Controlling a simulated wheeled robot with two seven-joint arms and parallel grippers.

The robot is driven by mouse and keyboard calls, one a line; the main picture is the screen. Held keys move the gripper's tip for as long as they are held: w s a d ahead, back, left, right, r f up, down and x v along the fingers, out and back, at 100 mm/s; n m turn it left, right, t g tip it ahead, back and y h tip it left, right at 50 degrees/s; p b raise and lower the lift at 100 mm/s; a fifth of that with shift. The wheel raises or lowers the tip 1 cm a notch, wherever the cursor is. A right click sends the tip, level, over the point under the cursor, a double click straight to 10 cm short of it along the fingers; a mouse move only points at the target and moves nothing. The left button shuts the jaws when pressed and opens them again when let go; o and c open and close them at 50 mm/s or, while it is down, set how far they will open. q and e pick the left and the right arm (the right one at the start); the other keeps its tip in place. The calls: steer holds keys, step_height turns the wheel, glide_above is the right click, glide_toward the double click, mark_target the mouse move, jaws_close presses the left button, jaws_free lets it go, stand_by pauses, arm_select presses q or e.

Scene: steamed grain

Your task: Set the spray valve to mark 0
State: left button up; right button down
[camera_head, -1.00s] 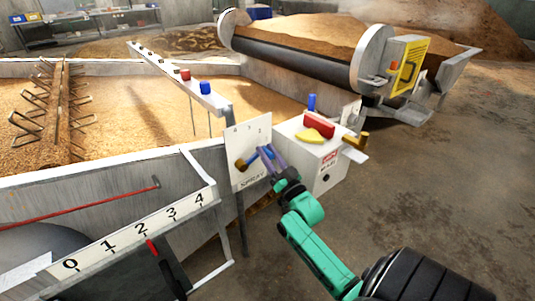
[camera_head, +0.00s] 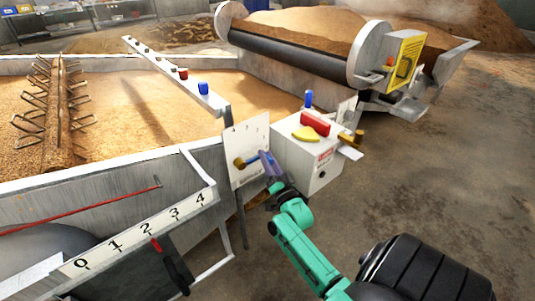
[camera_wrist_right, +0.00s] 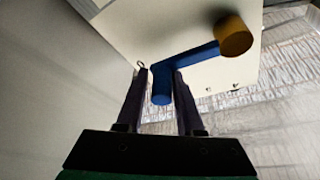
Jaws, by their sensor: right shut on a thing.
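The spray valve is a blue lever (camera_head: 252,158) on a brass hub (camera_head: 239,162), mounted on a white plate (camera_head: 251,135) at the corner of the trough. The lever points right and slightly up from the hub. The marks on the plate are too blurred to read now. My right gripper (camera_head: 268,163) is shut on the lever's outer end. In the right wrist view, the blue lever's bent end (camera_wrist_right: 161,86) sits between the two dark fingers (camera_wrist_right: 158,98), with the brass hub (camera_wrist_right: 234,36) to the upper right. My left gripper is not in view.
A white box (camera_head: 318,158) with a red block, a yellow piece and a blue peg stands just right of the plate. A 0–4 scale (camera_head: 130,235) with a red pointer is at lower left. A drum machine (camera_head: 300,55) stands behind.

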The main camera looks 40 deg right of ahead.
steer(key=shift+a+f, duration=0.3)
steer(key=shift+f, duration=0.15)
steer(key=c, duration=0.7)
jaws_free()
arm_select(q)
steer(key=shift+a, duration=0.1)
arm_select(e)
steer(key=shift+w+r, duration=0.1)
steer(key=shift+r, duration=0.1)
steer(key=shift+s, duration=0.35)
arm_select(q)
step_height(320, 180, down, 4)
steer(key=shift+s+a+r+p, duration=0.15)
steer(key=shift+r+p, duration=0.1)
steer(key=shift+p, duration=0.45)
arm_select(e)
steer(key=v, duration=1.4)
